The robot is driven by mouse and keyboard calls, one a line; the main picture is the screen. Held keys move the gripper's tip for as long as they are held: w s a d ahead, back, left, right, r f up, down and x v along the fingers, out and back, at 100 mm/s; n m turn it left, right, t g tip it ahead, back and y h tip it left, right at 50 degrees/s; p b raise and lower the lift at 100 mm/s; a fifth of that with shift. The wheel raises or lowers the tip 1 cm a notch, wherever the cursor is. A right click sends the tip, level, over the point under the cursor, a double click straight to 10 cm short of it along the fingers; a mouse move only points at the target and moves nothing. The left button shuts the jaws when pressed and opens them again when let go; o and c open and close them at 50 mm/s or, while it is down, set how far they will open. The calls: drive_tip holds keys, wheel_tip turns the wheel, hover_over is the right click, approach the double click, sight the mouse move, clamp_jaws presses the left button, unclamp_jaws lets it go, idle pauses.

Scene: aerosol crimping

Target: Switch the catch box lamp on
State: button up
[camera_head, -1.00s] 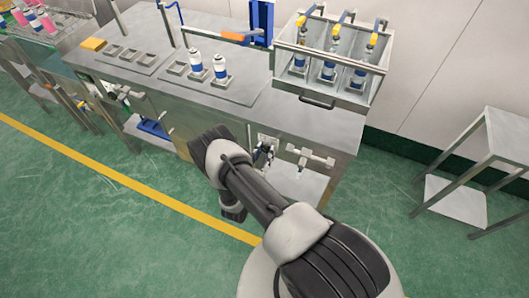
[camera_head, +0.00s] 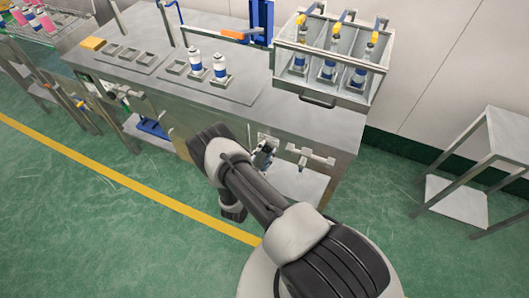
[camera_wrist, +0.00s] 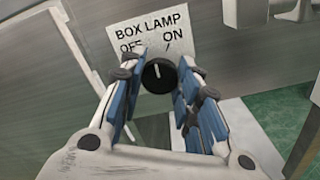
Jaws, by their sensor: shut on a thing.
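The black round knob (camera_wrist: 158,75) sits on the bench front in the wrist view, under a white plate marked BOX LAMP (camera_wrist: 150,37), with OFF on the left and ON on the right. The knob's white mark points nearly straight up, between the two words. My gripper (camera_wrist: 159,70) has its blue-padded fingers on both sides of the knob and is shut on it. In the head view my gripper (camera_head: 262,157) is at the bench front, and the knob is hidden there. The clear-walled box (camera_head: 318,99) with several cans stands on the bench above.
The steel bench top (camera_head: 285,115) holds two cans (camera_head: 220,68) in holders and a blue press column (camera_head: 262,20). Another fitting (camera_head: 310,155) sticks out of the bench front right of my gripper. A side table (camera_head: 490,130) stands at the right; green floor is clear between.

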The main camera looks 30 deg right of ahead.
drive_tip(key=m, duration=0.5)
drive_tip(key=shift+m, duration=0.4)
idle(0.3)
drive_tip(key=o, duration=1.1)
drive_tip(key=v, duration=1.2)
drive_tip(key=shift+s, duration=0.1)
